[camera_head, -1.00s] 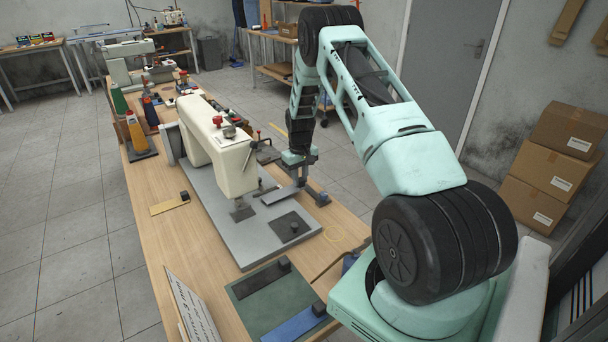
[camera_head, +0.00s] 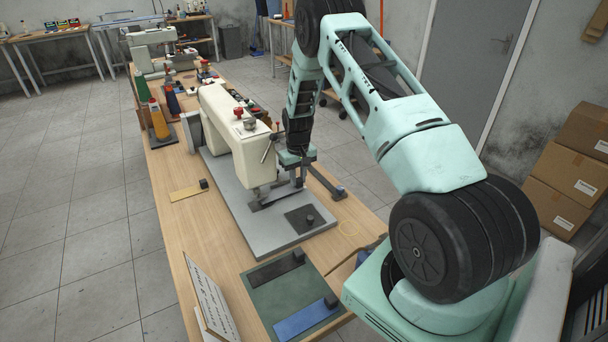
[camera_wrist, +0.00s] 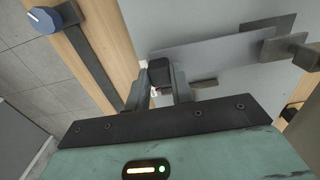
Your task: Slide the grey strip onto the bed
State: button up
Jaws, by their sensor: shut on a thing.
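My gripper (camera_head: 298,178) is beside the needle end of the cream sewing machine (camera_head: 232,137). In the wrist view its two fingers (camera_wrist: 160,84) are shut on the dark block at the end of the grey strip (camera_wrist: 212,45). The strip lies flat, low over or on the grey bed (camera_wrist: 222,74); I cannot tell if it touches. Its far end reaches the metal foot (camera_wrist: 284,46) of the machine. The bed (camera_head: 262,238) is a large grey plate on the table.
A dark bar with a blue knob (camera_wrist: 42,21) lies by the table's right edge. A green mat (camera_head: 257,304) holds a black strip (camera_head: 277,270) and a blue strip (camera_head: 305,318). A yellow strip (camera_head: 185,193) lies left.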

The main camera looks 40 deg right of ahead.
aim_at(290, 188)
jog(key=shift+w+a, duration=0.2)
jog(key=shift+a, duration=0.55)
jog(key=shift+w+a, duration=0.2)
jog(key=shift+a, duration=0.55)
jog(key=shift+f, duration=0.5)
jog(key=o, duration=1)
jog(key=shift+o, duration=0.2)
notch_tip(290, 188, up, 18)
jog(key=b, duration=0.3)
jog(key=shift+f, duration=0.25)
